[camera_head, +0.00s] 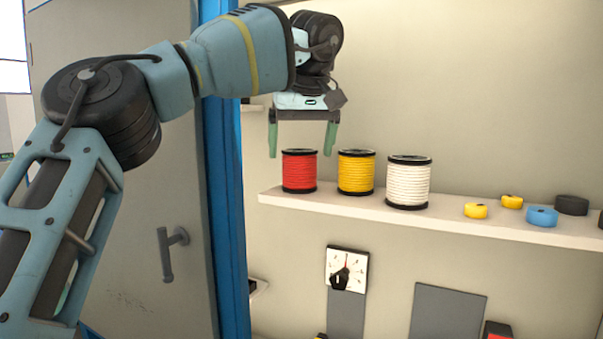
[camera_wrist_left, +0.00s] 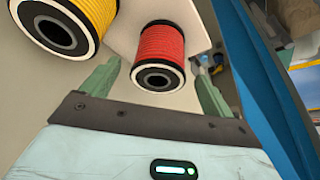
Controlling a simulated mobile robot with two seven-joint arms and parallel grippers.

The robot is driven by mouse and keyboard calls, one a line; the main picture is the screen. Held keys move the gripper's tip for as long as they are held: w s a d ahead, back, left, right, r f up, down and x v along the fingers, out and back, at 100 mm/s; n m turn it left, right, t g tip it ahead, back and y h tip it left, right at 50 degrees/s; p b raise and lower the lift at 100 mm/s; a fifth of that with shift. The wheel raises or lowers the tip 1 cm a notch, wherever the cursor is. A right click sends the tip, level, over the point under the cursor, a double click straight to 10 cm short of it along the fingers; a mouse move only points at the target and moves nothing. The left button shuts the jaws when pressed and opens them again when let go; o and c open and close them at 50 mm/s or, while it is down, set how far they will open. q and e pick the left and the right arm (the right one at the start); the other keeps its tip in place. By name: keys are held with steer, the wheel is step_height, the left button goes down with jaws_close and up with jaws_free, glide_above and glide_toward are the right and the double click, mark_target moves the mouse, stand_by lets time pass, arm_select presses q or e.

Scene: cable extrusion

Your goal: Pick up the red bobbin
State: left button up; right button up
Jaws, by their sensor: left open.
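The red bobbin (camera_head: 299,171) stands upright at the left end of the shelf, with black end flanges. In the left wrist view the red bobbin (camera_wrist_left: 160,57) shows between the two green fingers, beyond the gripper body. My left gripper (camera_head: 302,154) is open and empty, fingers pointing down, with the bobbin's top near fingertip height in the head view. The fingers also show in the left wrist view (camera_wrist_left: 155,85). I cannot tell whether they touch the bobbin. My right gripper is not in view.
A yellow bobbin (camera_head: 356,173) stands close to the right of the red one, then a white bobbin (camera_head: 408,183). Several tape rolls, including a blue one (camera_head: 541,217), lie farther right on the shelf (camera_head: 450,219). A blue door frame (camera_head: 226,200) stands left of the shelf.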

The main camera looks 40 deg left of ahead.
mark_target(299, 168)
arm_select(q)
steer(key=shift+f, duration=0.25)
steer(key=shift+a, duration=0.1)
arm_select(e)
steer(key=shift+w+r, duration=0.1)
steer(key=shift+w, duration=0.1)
arm_select(q)
steer(key=shift+f, duration=0.1)
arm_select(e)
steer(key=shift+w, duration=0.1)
arm_select(q)
steer(key=x, duration=0.3)
steer(key=shift+w+f, duration=0.1)
steer(key=shift+f, duration=0.3)
steer(key=shift+w+a+f, duration=0.15)
steer(key=shift+a+f, duration=0.1)
steer(key=shift+f, duration=0.25)
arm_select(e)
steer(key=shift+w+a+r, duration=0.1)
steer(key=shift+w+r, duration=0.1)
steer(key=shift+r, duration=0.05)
arm_select(q)
steer(key=shift+c, duration=0.7)
steer(key=c, duration=0.9)
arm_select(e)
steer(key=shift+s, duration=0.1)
arm_select(q)
steer(key=shift+r, duration=0.1)
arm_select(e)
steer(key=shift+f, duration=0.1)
